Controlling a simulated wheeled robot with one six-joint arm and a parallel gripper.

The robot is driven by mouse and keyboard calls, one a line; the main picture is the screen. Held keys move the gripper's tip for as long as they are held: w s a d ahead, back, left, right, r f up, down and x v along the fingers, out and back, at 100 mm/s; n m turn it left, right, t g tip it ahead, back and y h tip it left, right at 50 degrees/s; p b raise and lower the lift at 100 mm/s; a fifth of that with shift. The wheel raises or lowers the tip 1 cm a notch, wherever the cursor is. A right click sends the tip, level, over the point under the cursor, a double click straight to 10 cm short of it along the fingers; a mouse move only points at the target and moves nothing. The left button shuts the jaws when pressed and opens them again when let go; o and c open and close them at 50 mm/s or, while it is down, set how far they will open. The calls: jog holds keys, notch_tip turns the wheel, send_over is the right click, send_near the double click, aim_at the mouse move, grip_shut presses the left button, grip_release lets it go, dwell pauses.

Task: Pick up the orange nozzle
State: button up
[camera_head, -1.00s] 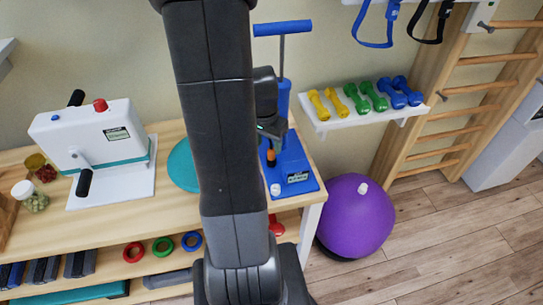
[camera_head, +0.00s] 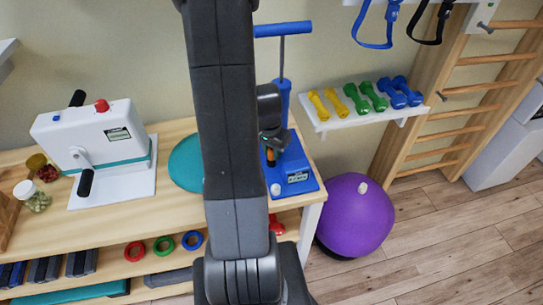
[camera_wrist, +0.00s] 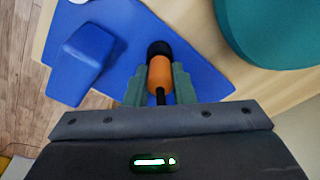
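The orange nozzle (camera_wrist: 160,75) has a black collar at its far end and a thin black tip towards my wrist. It is at the blue pump's flat base (camera_head: 306,187), and it also shows in the head view (camera_head: 270,155), partly covered by my gripper. My gripper (camera_wrist: 160,82) has one green finger on each side of the orange body, with no clear gap at either side, so it looks shut on the nozzle. In the head view my gripper (camera_head: 272,143) is low over the base. Whether the nozzle is off the base I cannot tell.
The blue pump's T-handle and barrel (camera_head: 284,95) stand close behind my gripper. A teal disc (camera_head: 186,165) lies to the left, and a white hand-crank device (camera_head: 95,135) stands further left. A dumbbell shelf (camera_head: 375,118) and purple ball (camera_head: 355,215) are to the right.

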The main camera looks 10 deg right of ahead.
jog(key=shift+c, duration=1.3)
jog(key=shift+r, duration=0.1)
